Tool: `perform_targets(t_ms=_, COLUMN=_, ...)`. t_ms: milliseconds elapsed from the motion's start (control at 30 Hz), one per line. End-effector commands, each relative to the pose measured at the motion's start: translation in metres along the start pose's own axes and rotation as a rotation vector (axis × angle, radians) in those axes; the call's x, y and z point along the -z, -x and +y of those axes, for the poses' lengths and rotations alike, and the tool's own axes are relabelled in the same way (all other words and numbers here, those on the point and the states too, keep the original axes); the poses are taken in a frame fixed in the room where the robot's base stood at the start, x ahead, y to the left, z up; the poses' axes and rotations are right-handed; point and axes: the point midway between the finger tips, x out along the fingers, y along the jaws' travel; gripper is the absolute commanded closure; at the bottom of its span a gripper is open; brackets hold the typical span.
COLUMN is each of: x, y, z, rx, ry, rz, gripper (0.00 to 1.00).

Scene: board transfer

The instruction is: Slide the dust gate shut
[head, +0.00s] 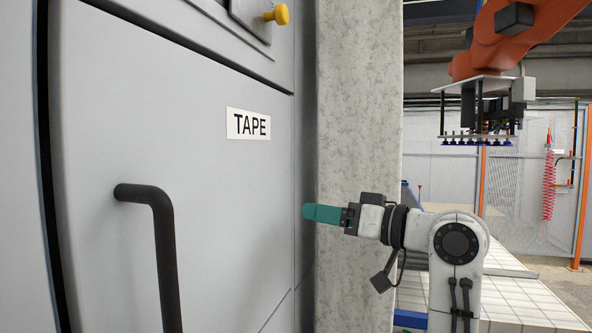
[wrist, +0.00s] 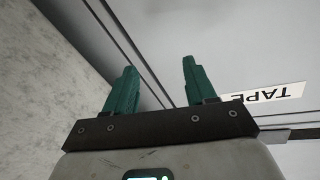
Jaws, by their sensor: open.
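A grey plate (head: 250,18) with a yellow knob (head: 277,14) sits at the top edge of the head view, on the cabinet face above the door. It may be the dust gate; its upper part is cut off, and I cannot tell how far it is open. My gripper (head: 322,213) is near the cabinet's right edge, well below and to the right of the knob. In the wrist view my gripper (wrist: 159,68) has its two teal fingers apart with nothing between them. The knob is not seen in the wrist view.
The grey cabinet door (head: 215,200) has a TAPE label (head: 248,124) and a black bar handle (head: 160,245). A concrete pillar (head: 357,90) stands right of the cabinet, behind my gripper. An orange robot arm (head: 515,35) with a suction tool hangs over a white tiled surface (head: 520,300).

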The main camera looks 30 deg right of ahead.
Motion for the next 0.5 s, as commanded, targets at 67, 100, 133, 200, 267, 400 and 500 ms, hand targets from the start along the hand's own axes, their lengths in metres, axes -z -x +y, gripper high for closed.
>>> perform_targets(t_ms=67, x=0.067, y=0.012, z=-0.023, rx=0.062, ry=0.053, rz=0.091, gripper=0.45)
perform_targets(t_ms=100, x=0.095, y=0.018, z=-0.035, rx=0.095, ry=0.076, rz=0.130, gripper=0.45)
perform_targets(t_ms=133, x=0.114, y=0.024, z=-0.045, rx=0.119, ry=0.094, rz=0.157, gripper=0.45)
perform_targets(t_ms=200, x=0.155, y=0.038, z=-0.067, rx=0.170, ry=0.134, rz=0.213, gripper=0.45)
perform_targets(t_ms=267, x=0.184, y=0.050, z=-0.086, rx=0.212, ry=0.166, rz=0.252, gripper=0.45)
perform_targets(t_ms=400, x=0.227, y=0.071, z=-0.118, rx=0.280, ry=0.218, rz=0.309, gripper=0.45)
perform_targets(t_ms=500, x=0.240, y=0.079, z=-0.129, rx=0.304, ry=0.237, rz=0.327, gripper=0.45)
